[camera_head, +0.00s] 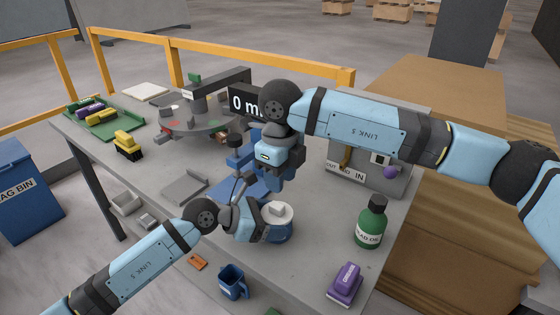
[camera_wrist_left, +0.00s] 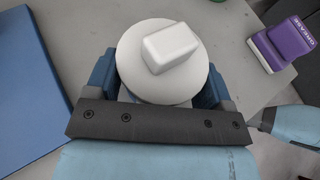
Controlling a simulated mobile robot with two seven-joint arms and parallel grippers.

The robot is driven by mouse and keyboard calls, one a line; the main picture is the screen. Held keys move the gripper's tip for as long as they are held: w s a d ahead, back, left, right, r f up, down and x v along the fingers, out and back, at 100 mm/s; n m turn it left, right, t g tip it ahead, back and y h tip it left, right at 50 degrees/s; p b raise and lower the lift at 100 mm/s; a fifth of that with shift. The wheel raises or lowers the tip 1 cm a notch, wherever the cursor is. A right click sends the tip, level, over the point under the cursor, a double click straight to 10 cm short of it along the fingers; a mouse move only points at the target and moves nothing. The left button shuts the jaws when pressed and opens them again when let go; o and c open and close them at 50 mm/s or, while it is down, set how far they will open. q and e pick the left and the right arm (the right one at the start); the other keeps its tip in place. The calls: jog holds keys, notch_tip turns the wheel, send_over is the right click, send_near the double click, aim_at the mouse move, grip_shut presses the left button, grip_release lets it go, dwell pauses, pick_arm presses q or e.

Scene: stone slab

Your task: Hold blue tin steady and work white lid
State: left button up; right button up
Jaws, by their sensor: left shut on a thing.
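The blue tin (camera_head: 279,234) stands upright near the front middle of the bench. Its round white lid (camera_head: 285,218) sits on top, with a white block-shaped knob (camera_wrist_left: 170,47). The lid (camera_wrist_left: 160,88) fills the middle of the left wrist view and hides most of the tin. My left gripper (camera_head: 262,220) is shut on the tin, with a finger (camera_wrist_left: 100,75) on either side below the lid. My right gripper (camera_head: 272,180) points down behind the tin, apart from the lid. I cannot tell how far its fingers are open.
A blue mug (camera_head: 232,282) stands in front of the tin. A green bottle (camera_head: 370,225) and a purple-topped block (camera_head: 345,285) are to the right. A grey box (camera_head: 360,170) and a round grey stand (camera_head: 185,125) are farther back. The bench between bottle and tin is clear.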

aim_at(281, 207)
notch_tip(281, 207, down, 9)
jog(key=shift+r, duration=0.2)
jog(key=shift+r, duration=0.1)
grip_shut()
dwell(0.3)
